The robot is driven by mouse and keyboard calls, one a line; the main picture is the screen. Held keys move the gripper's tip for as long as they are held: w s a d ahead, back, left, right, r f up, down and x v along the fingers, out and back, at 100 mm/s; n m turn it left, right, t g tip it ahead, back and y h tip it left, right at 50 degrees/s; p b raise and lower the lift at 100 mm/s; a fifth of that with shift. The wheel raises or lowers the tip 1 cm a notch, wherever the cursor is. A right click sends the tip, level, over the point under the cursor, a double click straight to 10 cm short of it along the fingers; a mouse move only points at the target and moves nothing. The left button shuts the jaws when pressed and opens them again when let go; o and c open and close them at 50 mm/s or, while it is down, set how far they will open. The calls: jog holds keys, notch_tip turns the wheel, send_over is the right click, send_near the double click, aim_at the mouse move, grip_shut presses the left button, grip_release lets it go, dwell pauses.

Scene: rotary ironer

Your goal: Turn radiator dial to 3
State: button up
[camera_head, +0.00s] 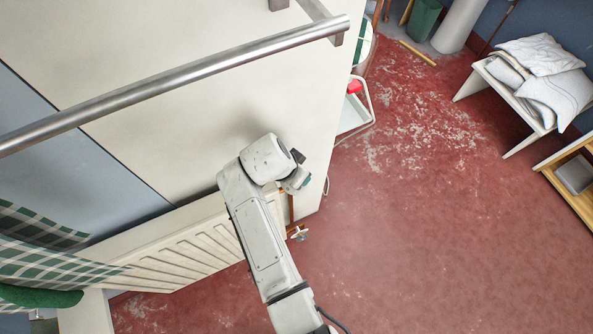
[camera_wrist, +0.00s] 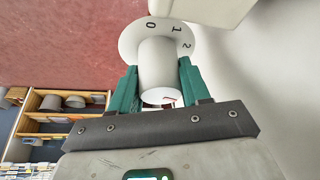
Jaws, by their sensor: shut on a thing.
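The radiator dial (camera_wrist: 160,68) is a white cylinder with a round collar marked 0, 1 and 2 in black, seen in the wrist view. A small red mark shows at the knob's near end. No 3 is visible on the part of the collar in sight. My gripper (camera_wrist: 158,80) has its green fingers on both sides of the knob and is shut on it. In the head view my gripper (camera_head: 302,182) is beside the right end of the cream ribbed radiator (camera_head: 180,252); the dial is hidden there behind my wrist.
A pale panel with a long metal rail (camera_head: 180,85) stands above the radiator. A green checked cloth (camera_head: 50,250) hangs at the left. A small valve-like fitting (camera_head: 299,233) is low by the radiator's end. The red floor (camera_head: 430,230) to the right is open.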

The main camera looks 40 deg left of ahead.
jog(key=o, duration=1)
jog(key=shift+r, duration=0.1)
jog(key=v, duration=1)
jog(key=shift+s+r, duration=0.1)
jog(key=shift+r, duration=0.2)
jog(key=w+d+f+g, duration=0.1)
jog(key=d+f, duration=0.3)
jog(key=d, duration=1)
jog(key=w+d+f+g, duration=0.1)
jog(key=w+d+f, duration=0.15)
jog(key=d, duration=1.15)
jog(key=shift+m+g, duration=0.3)
jog(key=shift+g, duration=0.3)
jog(key=s+d, duration=0.2)
jog(key=d, duration=0.3)
jog(key=s+d+f, duration=0.1)
jog(key=s+d, duration=0.2)
jog(key=d, duration=0.1)
jog(key=s+d, duration=0.3)
jog(key=d, duration=0.2)
jog(key=shift+d+f, duration=0.15)
jog(key=shift+d, duration=0.2)
jog(key=s+d+r, duration=0.1)
jog(key=s+d, duration=0.7)
jog(key=s, duration=0.1)
jog(key=shift+r, duration=0.35)
